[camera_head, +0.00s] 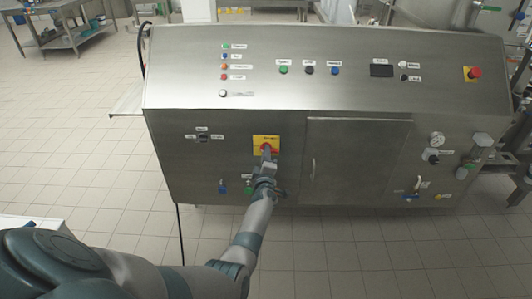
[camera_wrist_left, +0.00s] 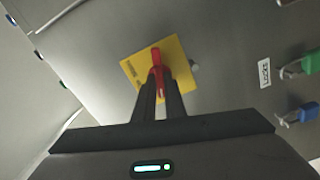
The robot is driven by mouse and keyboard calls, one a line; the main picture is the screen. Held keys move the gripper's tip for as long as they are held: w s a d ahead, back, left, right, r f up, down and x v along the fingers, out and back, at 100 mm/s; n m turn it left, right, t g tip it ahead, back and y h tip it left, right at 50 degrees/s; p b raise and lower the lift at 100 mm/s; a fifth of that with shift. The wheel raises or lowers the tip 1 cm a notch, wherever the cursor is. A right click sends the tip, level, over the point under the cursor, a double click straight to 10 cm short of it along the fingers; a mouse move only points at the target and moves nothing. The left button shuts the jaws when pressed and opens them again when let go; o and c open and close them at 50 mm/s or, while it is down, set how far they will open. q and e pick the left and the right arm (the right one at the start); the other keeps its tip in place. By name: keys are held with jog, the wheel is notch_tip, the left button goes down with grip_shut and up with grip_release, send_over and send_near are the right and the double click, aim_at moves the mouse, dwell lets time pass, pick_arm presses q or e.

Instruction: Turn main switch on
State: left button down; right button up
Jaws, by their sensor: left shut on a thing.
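The main switch is a red handle (camera_wrist_left: 156,59) on a yellow plate (camera_head: 266,139) on the front of the steel cabinet. In the left wrist view the yellow plate (camera_wrist_left: 176,54) looks tilted, and the red handle lies between my fingertips. My left gripper (camera_head: 266,156) reaches the switch from below and in front. In the left wrist view its two dark fingers (camera_wrist_left: 157,80) are close together, shut on the red handle. The fingers and arm hide the lower part of the switch. My right gripper is in neither view.
The steel cabinet (camera_head: 358,165) carries several buttons on its sloped top, and a red knob on yellow (camera_head: 472,73) at the right. A green lock (camera_wrist_left: 308,63) and a blue lock (camera_wrist_left: 299,115) hang beside the switch. Tiled floor (camera_head: 75,125) lies open at left.

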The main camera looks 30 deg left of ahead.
pick_arm(q)
jog(key=m+p, duration=0.2)
jog(key=m, duration=1.2)
jog(key=shift+f, duration=0.1)
jog(key=shift+m, duration=0.4)
jog(key=c, duration=1.8)
grip_release()
jog(key=shift+p+v, duration=5.1)
jog(key=shift+v, duration=3.6)
